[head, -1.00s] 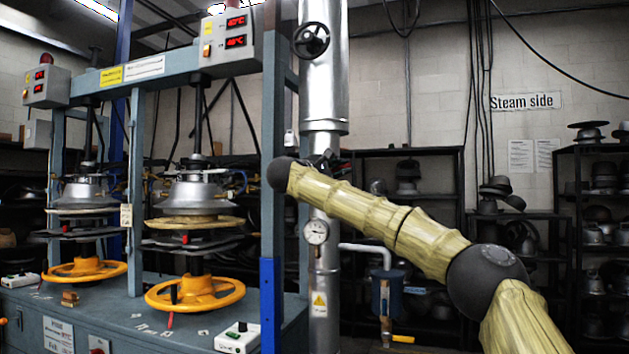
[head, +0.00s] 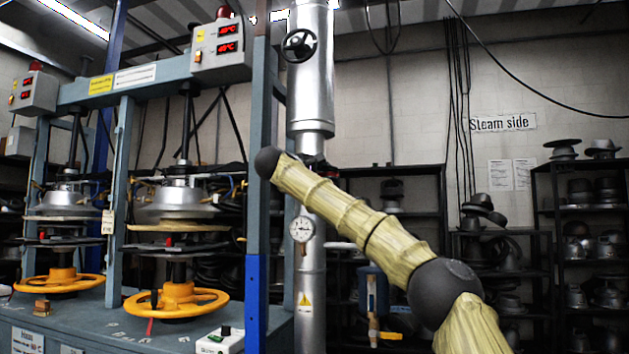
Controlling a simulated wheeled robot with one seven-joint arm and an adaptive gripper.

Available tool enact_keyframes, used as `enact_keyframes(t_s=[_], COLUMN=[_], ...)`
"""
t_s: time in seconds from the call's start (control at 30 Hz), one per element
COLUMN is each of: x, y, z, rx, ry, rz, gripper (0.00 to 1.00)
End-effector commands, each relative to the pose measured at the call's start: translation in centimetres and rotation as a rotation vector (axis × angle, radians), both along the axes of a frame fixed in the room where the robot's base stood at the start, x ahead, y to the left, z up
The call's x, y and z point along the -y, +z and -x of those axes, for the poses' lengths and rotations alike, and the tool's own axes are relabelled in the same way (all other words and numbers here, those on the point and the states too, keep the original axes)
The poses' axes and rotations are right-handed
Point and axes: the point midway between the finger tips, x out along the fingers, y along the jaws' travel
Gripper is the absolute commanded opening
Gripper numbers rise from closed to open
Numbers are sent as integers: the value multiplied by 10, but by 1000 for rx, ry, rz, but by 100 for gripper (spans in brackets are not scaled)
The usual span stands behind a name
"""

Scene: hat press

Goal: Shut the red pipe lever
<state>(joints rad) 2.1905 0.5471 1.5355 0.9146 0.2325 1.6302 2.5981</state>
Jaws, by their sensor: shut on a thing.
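A silver vertical steam pipe (head: 311,270) stands just right of the press frame. My arm crosses in front of it from the lower right. My gripper (head: 313,161) is at the pipe just below its thick insulated sleeve; only small dark parts of it show behind the arm. It is shut, but the grip itself is hidden by my arm.
A blue-grey hat press with yellow handwheels (head: 177,299) fills the left, its blue-footed post (head: 257,300) close to the pipe. A gauge (head: 302,229) and a black handwheel (head: 299,45) sit on the pipe. Hat shelves (head: 590,165) line the back right.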

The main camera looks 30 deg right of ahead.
Motion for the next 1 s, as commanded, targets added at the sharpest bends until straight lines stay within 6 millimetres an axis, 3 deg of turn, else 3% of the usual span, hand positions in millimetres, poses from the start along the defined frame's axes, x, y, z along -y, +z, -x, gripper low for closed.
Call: enact_keyframes(t_s=[0.5, 0.53, 0.63, 1.0], x=[5, 5, 5, 2], y=[-3, -3, -3, -1], z=[2, 2, 2, 3], rx=[6, 6, 6, 8], ry=[-8, -8, -8, -5], rz=[-11, -11, -11, -10], gripper=[0, 19, 37, 38])
